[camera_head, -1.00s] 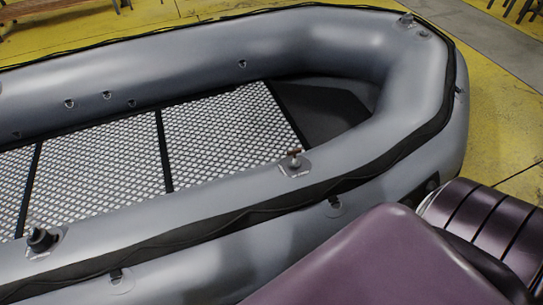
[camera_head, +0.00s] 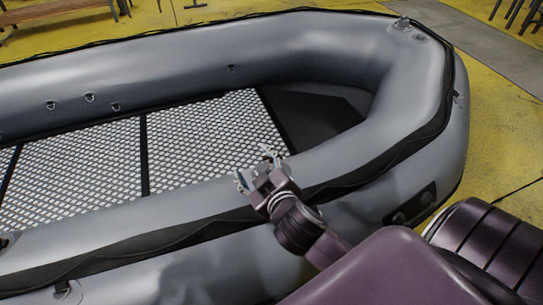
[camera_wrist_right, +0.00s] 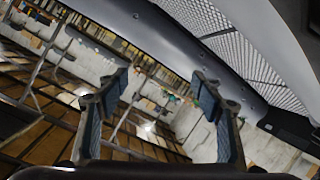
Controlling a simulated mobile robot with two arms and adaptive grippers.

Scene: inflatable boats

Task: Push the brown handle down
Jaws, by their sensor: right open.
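The grey inflatable boat (camera_head: 330,40) fills the head view. My right gripper (camera_head: 256,168) is over its near tube, beside the white mesh floor (camera_head: 205,140). The gripper is open and empty, its two fingers pointing up and left. I cannot make out the brown handle now; the gripper covers the part of the tube around where it showed earlier. In the right wrist view the two open fingers (camera_wrist_right: 160,95) have nothing between them. The boat's tube (camera_wrist_right: 165,40) crosses the top of that view, and no handle shows there. My left gripper is not in view.
The yellow floor (camera_head: 505,150) is clear to the right of the boat. Benches (camera_head: 65,15) stand at the back left. A black patch (camera_head: 410,207) is on the outer side of the near tube. The wrist view shows shelving and walls in the background.

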